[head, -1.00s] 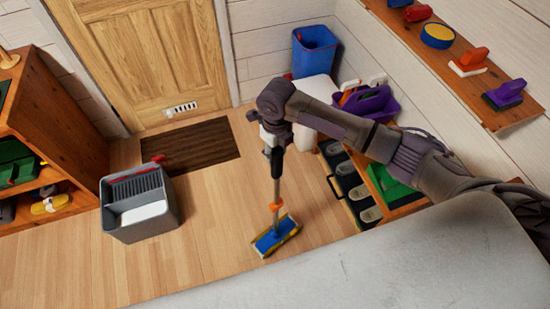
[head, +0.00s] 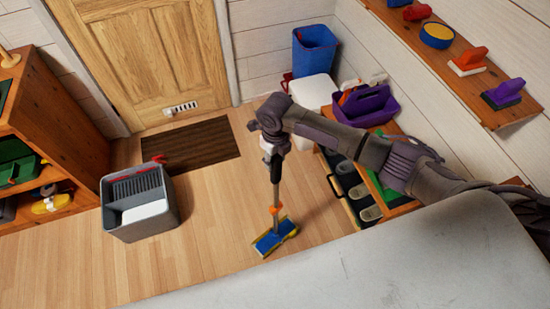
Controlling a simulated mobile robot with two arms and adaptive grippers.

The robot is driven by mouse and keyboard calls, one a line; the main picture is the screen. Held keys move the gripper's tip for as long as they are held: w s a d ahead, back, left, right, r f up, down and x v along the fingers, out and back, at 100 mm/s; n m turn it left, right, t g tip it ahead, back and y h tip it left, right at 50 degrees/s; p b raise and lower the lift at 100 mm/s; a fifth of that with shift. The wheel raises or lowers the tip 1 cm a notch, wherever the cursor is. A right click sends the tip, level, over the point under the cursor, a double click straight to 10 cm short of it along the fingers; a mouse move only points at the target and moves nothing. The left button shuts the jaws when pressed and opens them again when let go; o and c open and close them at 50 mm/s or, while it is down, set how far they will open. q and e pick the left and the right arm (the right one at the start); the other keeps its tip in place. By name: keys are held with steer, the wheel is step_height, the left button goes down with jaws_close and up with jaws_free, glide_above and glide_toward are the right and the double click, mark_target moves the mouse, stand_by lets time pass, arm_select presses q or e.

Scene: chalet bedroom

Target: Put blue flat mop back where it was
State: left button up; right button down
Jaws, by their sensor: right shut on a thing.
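The blue flat mop (head: 272,238) hangs below my right gripper, its handle (head: 276,190) close to upright. Its head is blue on top with yellow edges and an orange joint above it. The head is at or just above the wooden floor; I cannot tell if it touches. My right gripper (head: 274,148) is shut on the upper part of the handle, and my wrist hides the top end. My left gripper is not in view.
A grey mop bucket (head: 140,212) stands on the floor to the left, a dark doormat (head: 190,150) behind it. A shelf unit (head: 398,208) with slippers and a purple caddy (head: 366,108) is at right. A blue bin (head: 314,52) stands behind. A grey-white surface (head: 400,262) fills the foreground.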

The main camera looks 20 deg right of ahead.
steer(key=shift+s+f, duration=0.2)
steer(key=shift+f, duration=0.2)
steer(key=c, duration=1.1)
jaws_free()
steer(key=shift+s+f, duration=0.1)
steer(key=o, duration=0.4)
steer(key=shift+w+f, duration=0.1)
steer(key=shift+w, duration=0.1)
steer(key=shift+r, duration=0.2)
steer(key=shift+r, duration=0.3)
step_height(320, 180, up, 13)
steer(key=shift+f+b, duration=0.15)
steer(key=shift+b, duration=0.25)
steer(key=shift+d, duration=0.1)
